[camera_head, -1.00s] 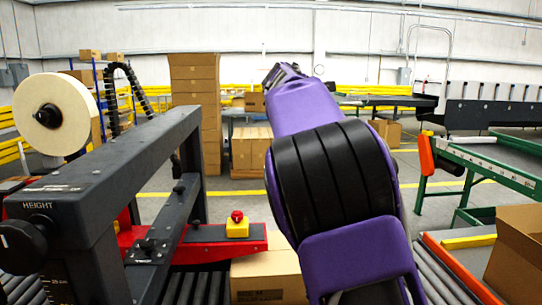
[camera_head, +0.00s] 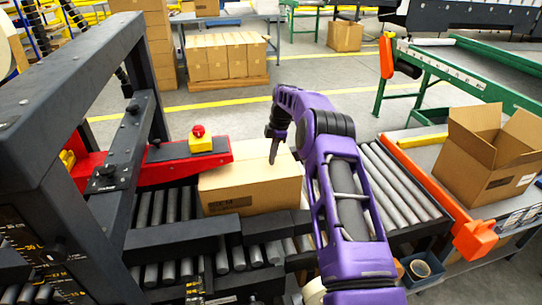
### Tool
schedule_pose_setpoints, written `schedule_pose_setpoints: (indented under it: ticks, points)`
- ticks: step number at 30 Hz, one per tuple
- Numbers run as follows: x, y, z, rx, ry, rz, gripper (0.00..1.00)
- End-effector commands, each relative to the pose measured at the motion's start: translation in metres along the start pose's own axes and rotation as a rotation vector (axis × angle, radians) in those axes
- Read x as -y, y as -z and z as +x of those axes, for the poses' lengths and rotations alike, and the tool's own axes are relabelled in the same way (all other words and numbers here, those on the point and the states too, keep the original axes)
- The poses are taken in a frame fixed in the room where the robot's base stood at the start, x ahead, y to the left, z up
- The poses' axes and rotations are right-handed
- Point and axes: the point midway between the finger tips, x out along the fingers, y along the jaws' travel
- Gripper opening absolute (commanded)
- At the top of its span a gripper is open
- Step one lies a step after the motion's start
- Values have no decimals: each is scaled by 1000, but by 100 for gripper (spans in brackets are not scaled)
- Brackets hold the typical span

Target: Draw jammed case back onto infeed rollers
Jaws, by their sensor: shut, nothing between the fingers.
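The case (camera_head: 245,195) is a closed brown carton. It sits on the rollers at the machine's mouth, beside the red side arm (camera_head: 180,162). Infeed rollers (camera_head: 395,190) run to the right of it, partly behind my purple arm. My gripper (camera_head: 273,160) points down at the case's right part, its dark fingers close together with nothing between them. I cannot tell whether the fingertips touch the case.
The dark machine frame (camera_head: 75,90) stands at left, with a red emergency button (camera_head: 198,131) on a yellow box. An open carton (camera_head: 488,150) stands on the side table at right, beside an orange rail (camera_head: 430,195). Dark guide blocks (camera_head: 240,228) lie in front of the case.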

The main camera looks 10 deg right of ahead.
Motion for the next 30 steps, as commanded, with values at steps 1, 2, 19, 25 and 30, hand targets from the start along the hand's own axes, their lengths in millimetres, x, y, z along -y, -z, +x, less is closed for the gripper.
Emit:
schedule_pose_setpoints:
  ticks: [1, 2, 19, 25, 30]
  points:
    - [0, 13, 2, 0, 2, -5, 0]
    - [1, 20, 3, 1, 3, -4, 0]
    - [0, 82, 31, 3, 0, 2, 0]
    - [0, 82, 33, 4, 1, 2, 0]
    - [1, 81, 35, 5, 4, 2, 0]
